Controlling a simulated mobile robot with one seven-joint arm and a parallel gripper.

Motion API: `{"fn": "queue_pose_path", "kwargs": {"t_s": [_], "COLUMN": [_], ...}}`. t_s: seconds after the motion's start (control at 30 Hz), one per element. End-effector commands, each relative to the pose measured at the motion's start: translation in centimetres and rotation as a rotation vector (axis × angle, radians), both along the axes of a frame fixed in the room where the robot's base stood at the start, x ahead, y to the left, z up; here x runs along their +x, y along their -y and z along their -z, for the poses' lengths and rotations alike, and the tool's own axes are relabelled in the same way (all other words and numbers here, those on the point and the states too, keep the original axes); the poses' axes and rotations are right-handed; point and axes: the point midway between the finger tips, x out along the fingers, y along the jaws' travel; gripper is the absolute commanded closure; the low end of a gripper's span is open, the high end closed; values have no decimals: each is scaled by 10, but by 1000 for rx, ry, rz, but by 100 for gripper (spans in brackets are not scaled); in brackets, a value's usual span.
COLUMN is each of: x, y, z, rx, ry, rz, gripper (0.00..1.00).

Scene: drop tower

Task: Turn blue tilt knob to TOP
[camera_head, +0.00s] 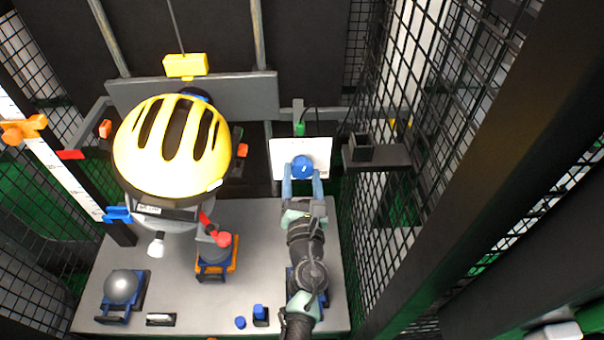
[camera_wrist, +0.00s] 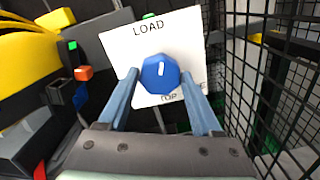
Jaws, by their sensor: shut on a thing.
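The blue tilt knob (camera_head: 302,166) sits on a white panel (camera_head: 316,148) at the back right of the bench. In the wrist view the faceted knob (camera_wrist: 153,82) shows a short white mark pointing roughly up, towards the word LOAD on the panel (camera_wrist: 182,35). The word TOP is below the knob, partly covered. Another label at the lower right is mostly hidden by a finger. My gripper (camera_head: 303,180) reaches the knob from the front. Its two blue fingers (camera_wrist: 160,76) are shut on the knob's left and right sides.
A yellow helmet (camera_head: 172,150) stands left of the panel. Black mesh (camera_head: 375,225) rises close on the right, with a small dark shelf (camera_head: 385,156). A grey ball (camera_head: 121,286) and a red-knobbed orange holder (camera_head: 230,267) are on the grey bench (camera_head: 190,300).

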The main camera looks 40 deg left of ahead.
Motion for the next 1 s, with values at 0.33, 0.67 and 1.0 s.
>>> {"fn": "queue_pose_path", "kwargs": {"t_s": [0.33,0.67,1.0], "x": [0,0,0], "y": [0,0,0], "z": [0,-1,-1], "rx": [265,516,774], "ry": [-203,-392,-587], "rz": [0,0,1], "gripper": [90,90,90]}}
